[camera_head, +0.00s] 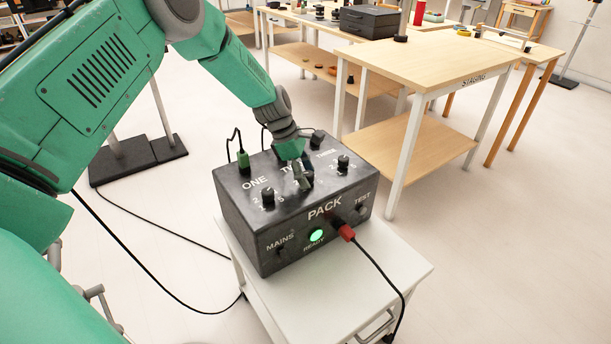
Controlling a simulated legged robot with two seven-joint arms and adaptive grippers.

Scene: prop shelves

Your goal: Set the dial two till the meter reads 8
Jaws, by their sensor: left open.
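A black box labelled PACK (236,211) stands on a small white cart. Its top carries labels ONE, TWO and a third that reads like THREE. The dial under ONE (267,196) and the dial at the right (343,162) show clearly. My left gripper (304,184) is open and points down over the middle of the top, at dial two. It hides most of dial two, and I cannot tell whether the fingers touch it. No meter reading can be made out. My right gripper is not in view.
A green plug (242,160) and a black knob (318,137) stand at the box's back edge. A wooden STAGING table (430,62) stands behind right.

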